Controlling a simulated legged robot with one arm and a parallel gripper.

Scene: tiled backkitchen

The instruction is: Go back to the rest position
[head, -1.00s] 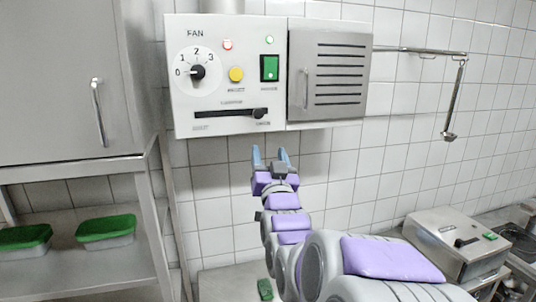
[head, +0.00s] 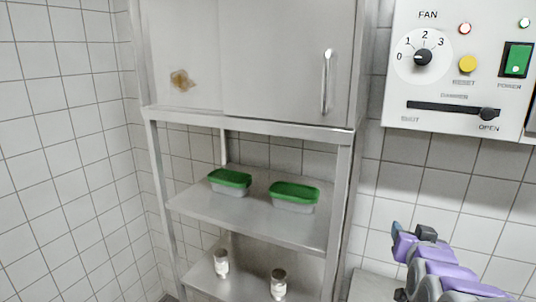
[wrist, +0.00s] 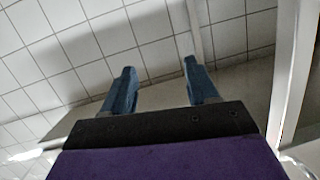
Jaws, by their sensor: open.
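My gripper shows at the lower right of the head view (head: 398,232), at the end of my purple and grey arm, in front of the tiled wall and below the fan panel. In the wrist view, its two blue fingers (wrist: 160,85) stand apart with nothing between them. Tiles and a grey surface lie beyond the fingers. No object is held.
A metal shelf unit (head: 245,222) stands left of my arm, with two green-lidded tubs (head: 231,180) and (head: 293,194), and two jars (head: 221,262) and (head: 278,284) lower down. A closed cabinet (head: 285,60) is above. The fan control panel (head: 450,110) hangs at upper right.

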